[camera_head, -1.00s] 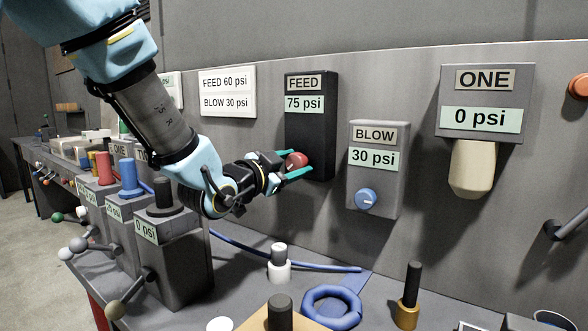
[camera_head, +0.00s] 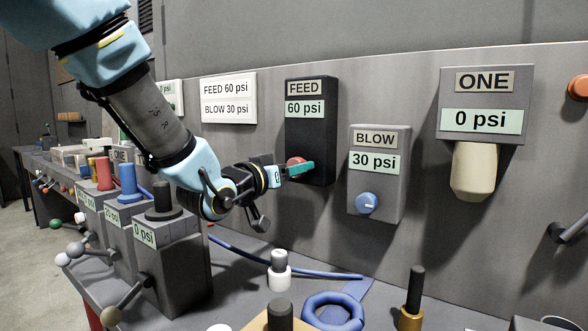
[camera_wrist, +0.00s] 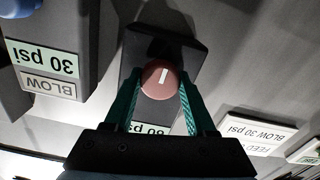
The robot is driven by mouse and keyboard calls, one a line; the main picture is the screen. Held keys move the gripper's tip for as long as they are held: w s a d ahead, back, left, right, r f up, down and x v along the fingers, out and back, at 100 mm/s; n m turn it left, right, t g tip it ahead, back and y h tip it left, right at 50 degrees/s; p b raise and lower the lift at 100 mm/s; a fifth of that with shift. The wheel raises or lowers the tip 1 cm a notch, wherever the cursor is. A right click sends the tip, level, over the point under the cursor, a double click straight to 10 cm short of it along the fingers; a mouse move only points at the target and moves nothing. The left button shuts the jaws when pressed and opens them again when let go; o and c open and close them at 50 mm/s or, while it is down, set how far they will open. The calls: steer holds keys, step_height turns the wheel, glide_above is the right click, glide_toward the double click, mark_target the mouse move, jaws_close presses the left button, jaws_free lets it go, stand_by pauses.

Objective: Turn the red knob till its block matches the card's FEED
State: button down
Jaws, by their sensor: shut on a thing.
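The red knob (camera_head: 296,161) sits low on the black FEED block (camera_head: 311,143), whose display reads 60 psi. The white card (camera_head: 228,98) on the wall reads FEED 60 psi and BLOW 30 psi. My gripper (camera_head: 300,168) is shut on the red knob, with its teal fingers on either side of it. In the wrist view the red knob (camera_wrist: 161,79) with its white pointer line shows between the fingertips. There the FEED block's display is mostly hidden by my gripper.
The grey BLOW block (camera_head: 378,185) with a blue knob (camera_head: 366,203) reads 30 psi, just right of the FEED block. A block marked ONE (camera_head: 486,100) reads 0 psi. Grey valve boxes (camera_head: 175,265) stand at left. A blue ring (camera_head: 333,312) lies on the bench below.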

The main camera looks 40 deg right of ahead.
steer(key=shift+n, duration=0.3)
steer(key=shift+c, duration=1.1)
jaws_free()
steer(key=b+v, duration=0.2)
steer(key=v, duration=0.8)
steer(key=shift+a, duration=0.4)
